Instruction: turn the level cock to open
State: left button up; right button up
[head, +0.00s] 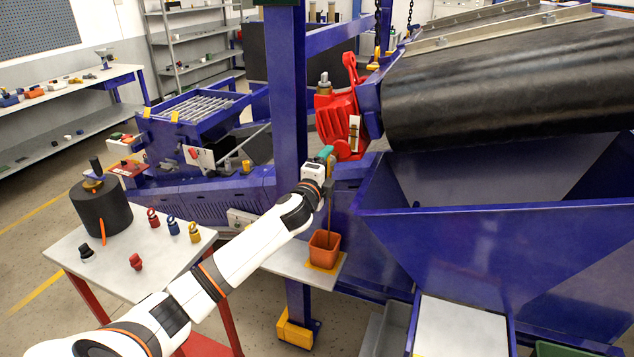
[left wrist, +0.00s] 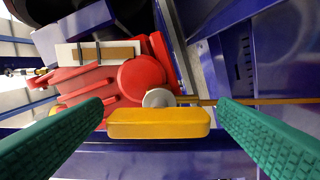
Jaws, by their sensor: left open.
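The level cock's yellow handle (left wrist: 158,123) lies crosswise in the left wrist view, with a round grey hub (left wrist: 158,98) behind it. My left gripper (head: 327,153) is open, its green fingers (left wrist: 160,112) on either side of the handle, with a gap at both ends. In the head view the gripper hides the handle. Behind it is the red gear housing (head: 338,118) with a pale level gauge (head: 354,133); the gauge shows a brown strip in the left wrist view (left wrist: 98,53). My right gripper is not in view.
A thin brown line runs down from by the gripper to an orange pot (head: 324,248) on a small shelf. A blue post (head: 291,110) stands just left of the gripper. A blue hopper (head: 470,245) is at right, a small table (head: 120,265) at left.

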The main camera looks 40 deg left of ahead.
pick_arm(q)
jog(key=b+v, duration=0.2)
jog(key=v, duration=0.8)
jog(key=shift+s, duration=0.4)
jog(key=s+a+f+n+g, duration=0.1)
jog(key=s+f+n+g, duration=0.2)
jog(key=f, duration=1.3)
jog(key=s+a+f+n+g, duration=0.15)
jog(key=f+g, duration=0.25)
jog(key=f, duration=1.3)
jog(key=s+d+f+n+g+h, duration=0.1)
jog(key=s+d+f+n+g, duration=0.15)
jog(key=s+f, duration=0.65)
jog(key=s+d+f+n+g+h, duration=0.1)
jog(key=s+d+f+n+g, duration=0.15)
jog(key=s+f, duration=0.65)
jog(key=s+d+f+n+g, duration=0.1)
jog(key=s+d+f, duration=0.3)
jog(key=s, duration=0.5)
jog(key=s+d+f+n+g+h, duration=0.1)
jog(key=s+d+f+g, duration=0.1)
jog(key=s+d+f, duration=0.3)
jog(key=s+d+f+n+g+h, duration=0.1)
jog(key=s+d+f, duration=0.3)
jog(key=s, duration=0.9)
notch_tip(320, 180, down, 2)
jog(key=shift+d+f, duration=0.2)
jog(key=shift+d, duration=0.1)
